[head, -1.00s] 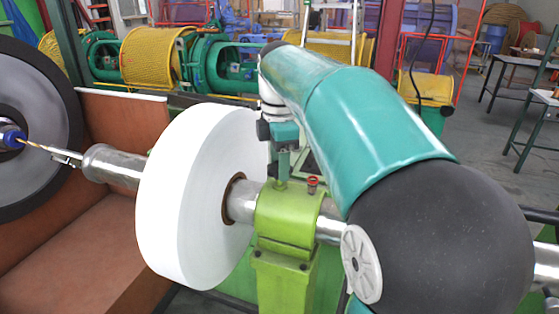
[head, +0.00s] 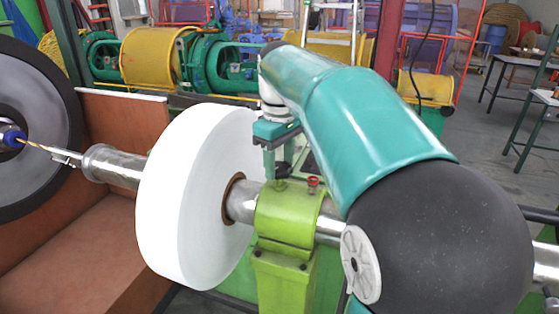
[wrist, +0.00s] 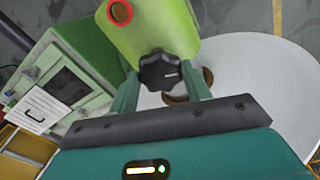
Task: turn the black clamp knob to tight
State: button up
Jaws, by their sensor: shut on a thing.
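The black clamp knob (wrist: 159,71) is a lobed dial with a white line pointing right in the wrist view. It sits on the light green clamp block (wrist: 150,28). In the head view the knob (head: 282,171) is a small dark shape on top of the clamp block (head: 285,218), partly covered by a finger. My gripper (wrist: 161,80) is shut on the knob, one finger at each side. In the head view my gripper (head: 280,164) points straight down from above the block.
A small red-rimmed cap (head: 313,181) stands on the block close beside the knob. A large white reel (head: 185,200) is just left of the block, on a metal shaft (head: 241,201). Strander machinery with yellow drums (head: 152,56) stands behind.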

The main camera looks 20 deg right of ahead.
jog(key=m, duration=0.4)
jog(key=shift+m, duration=0.3)
jog(key=m, duration=0.3)
jog(key=shift+m, duration=0.4)
jog(key=m, duration=1.2)
jog(key=shift+m, duration=0.3)
jog(key=m, duration=0.3)
jog(key=shift+m, duration=0.3)
jog(key=m, duration=0.3)
jog(key=shift+m, duration=2.2)
